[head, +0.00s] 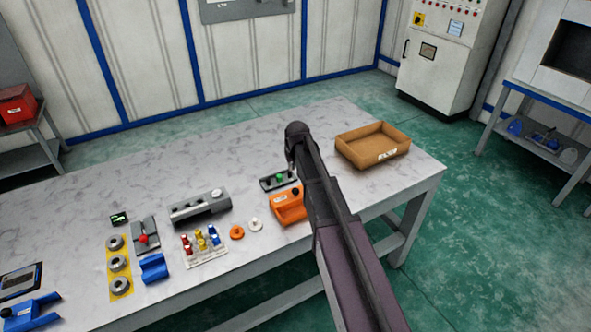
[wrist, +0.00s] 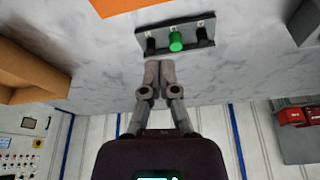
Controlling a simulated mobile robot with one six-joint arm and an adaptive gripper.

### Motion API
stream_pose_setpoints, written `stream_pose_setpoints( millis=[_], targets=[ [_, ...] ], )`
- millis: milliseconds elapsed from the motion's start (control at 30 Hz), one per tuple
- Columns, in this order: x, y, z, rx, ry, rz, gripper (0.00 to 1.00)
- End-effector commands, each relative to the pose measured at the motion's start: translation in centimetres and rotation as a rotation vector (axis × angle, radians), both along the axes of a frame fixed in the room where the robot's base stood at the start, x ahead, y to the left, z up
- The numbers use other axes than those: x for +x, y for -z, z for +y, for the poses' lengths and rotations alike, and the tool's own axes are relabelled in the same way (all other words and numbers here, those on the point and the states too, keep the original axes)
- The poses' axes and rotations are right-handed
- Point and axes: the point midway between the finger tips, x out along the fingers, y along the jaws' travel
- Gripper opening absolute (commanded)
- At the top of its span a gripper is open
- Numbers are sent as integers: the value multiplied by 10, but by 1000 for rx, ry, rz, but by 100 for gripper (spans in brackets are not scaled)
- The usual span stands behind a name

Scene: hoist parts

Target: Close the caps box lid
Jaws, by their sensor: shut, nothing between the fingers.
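No box with a clearly visible lid shows, so I cannot tell for sure which thing is the caps box. An open brown box (head: 372,150) with a white label stands at the table's right end; part of it shows in the wrist view (wrist: 25,70). A clear rack (head: 206,256) holds several red, yellow and blue pieces. My gripper (wrist: 158,66) is shut and empty. It is above the table, close to a dark block (wrist: 174,38) with a green cylinder in its middle. In the head view my arm partly hides the gripper (head: 291,165).
An orange block (head: 288,208) lies beside my arm. A grey fixture (head: 200,207), an orange ring (head: 237,232), a white ring (head: 255,224) and a blue block (head: 154,268) lie further left. The back of the table is clear.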

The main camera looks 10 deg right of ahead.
Motion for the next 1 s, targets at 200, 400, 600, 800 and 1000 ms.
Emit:
stream_pose_setpoints(
  millis=[200, 400, 600, 800, 1000],
  targets=[
    [5, 19, 0, 0, 1, 0, 0],
    [10, 34, 1, 0, 1, 0, 0],
    [15, 50, 1, 0, 1, 0, 0],
    [20, 65, 1, 0, 1, 0, 0],
    [25, 80, 2, 0, 1, 0, 0]
  ],
)
